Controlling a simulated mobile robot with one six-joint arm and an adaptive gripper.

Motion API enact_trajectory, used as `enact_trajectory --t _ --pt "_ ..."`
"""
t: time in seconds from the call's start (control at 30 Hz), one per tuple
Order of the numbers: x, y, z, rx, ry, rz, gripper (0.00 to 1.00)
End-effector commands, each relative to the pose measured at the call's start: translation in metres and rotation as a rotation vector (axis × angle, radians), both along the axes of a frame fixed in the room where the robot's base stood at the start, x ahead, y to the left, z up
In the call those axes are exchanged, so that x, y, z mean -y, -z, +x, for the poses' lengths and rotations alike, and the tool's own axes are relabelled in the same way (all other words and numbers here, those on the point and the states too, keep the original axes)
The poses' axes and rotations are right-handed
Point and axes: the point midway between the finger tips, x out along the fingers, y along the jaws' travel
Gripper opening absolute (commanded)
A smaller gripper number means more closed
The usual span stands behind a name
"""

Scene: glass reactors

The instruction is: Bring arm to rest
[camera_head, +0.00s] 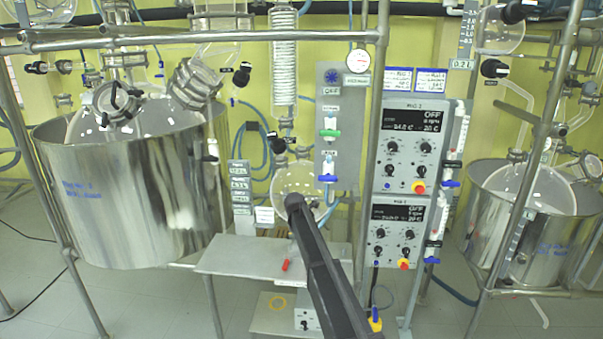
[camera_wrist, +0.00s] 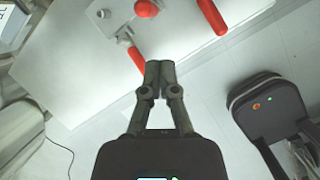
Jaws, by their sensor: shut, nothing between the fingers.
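My gripper (camera_wrist: 160,68) shows in the wrist view with its two dark fingers together and nothing between them. It is over the edge of a pale metal table (camera_wrist: 75,75), close to a red-handled valve (camera_wrist: 137,58). In the head view my dark arm reaches up from the bottom middle in front of the steel table (camera_head: 225,257); my gripper cannot be made out there.
In the wrist view, a red handle (camera_wrist: 211,16) and a red knob (camera_wrist: 146,8) lie near the top. In the head view, steel vessels (camera_head: 130,195) (camera_head: 530,225) stand left and right; control boxes (camera_head: 412,150) and a round flask (camera_head: 310,180) stand between. Metal rails cross the scene.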

Motion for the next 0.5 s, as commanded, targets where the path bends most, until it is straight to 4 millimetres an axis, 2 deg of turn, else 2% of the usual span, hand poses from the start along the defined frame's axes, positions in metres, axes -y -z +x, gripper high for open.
enact_trajectory --t 0.03,0.17,0.5 --pt "0.008 0.0 -0.013 -0.001 0.045 0.015 0.0" --pt "0.025 0.002 -0.044 -0.002 0.199 0.071 0.0" --pt "0.076 0.006 -0.14 -0.003 0.717 0.23 0.0"
